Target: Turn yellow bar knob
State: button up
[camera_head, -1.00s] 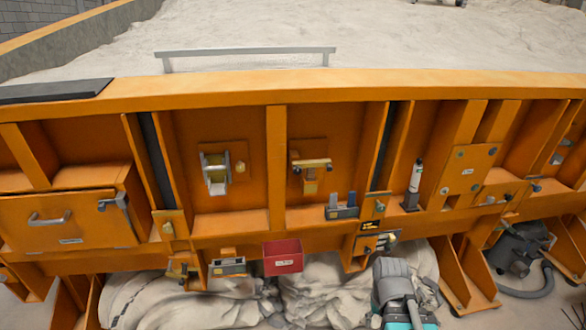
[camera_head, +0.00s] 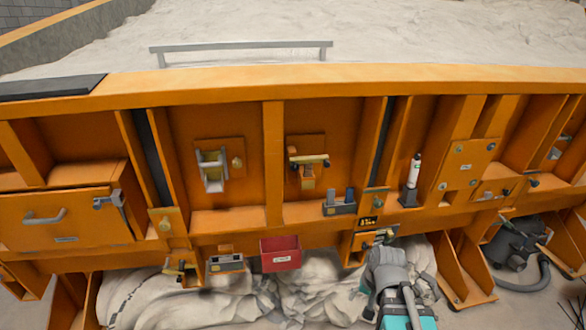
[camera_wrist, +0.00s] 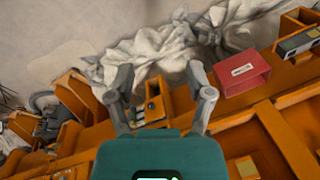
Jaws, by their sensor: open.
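A yellowish bar-shaped knob (camera_head: 309,160) with dark ends is on a square orange plate in the panel right of centre in the head view. It stands well above and left of my gripper (camera_head: 383,250). In the wrist view, my gripper (camera_wrist: 160,72) is open and empty, its two grey fingers spread. A small orange box with dark fittings (camera_wrist: 154,108) shows between the fingers. In the head view, my gripper partly hides the orange bracket (camera_head: 358,246) below the small display. I cannot tell whether my gripper touches it.
A red bin (camera_head: 281,253) hangs left of my gripper. A dark holder (camera_head: 340,208) and a white-and-grey bottle (camera_head: 413,172) are above. A roller fitting (camera_head: 212,170) is on the left panel. Crumpled pale sheeting (camera_head: 320,285) lies below. A dark vacuum (camera_head: 517,250) stands at right.

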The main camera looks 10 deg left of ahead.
jog(key=w+a+r+m+t+y, duration=0.4)
jog(key=w+a+r, duration=0.1)
jog(key=w+a, duration=0.35)
jog(key=m+t+h+p, duration=0.15)
jog(key=m+t, duration=0.95)
jog(key=m, duration=1.6)
send_near(295, 168)
jog(key=v, duration=0.4)
jog(key=shift+d+f+y+p, duration=0.15)
jog(key=shift+y+p, duration=0.1)
jog(key=shift+p, duration=0.2)
jog(key=shift+w, duration=0.1)
jog(key=x, duration=1.3)
jog(key=shift+w, duration=0.4)
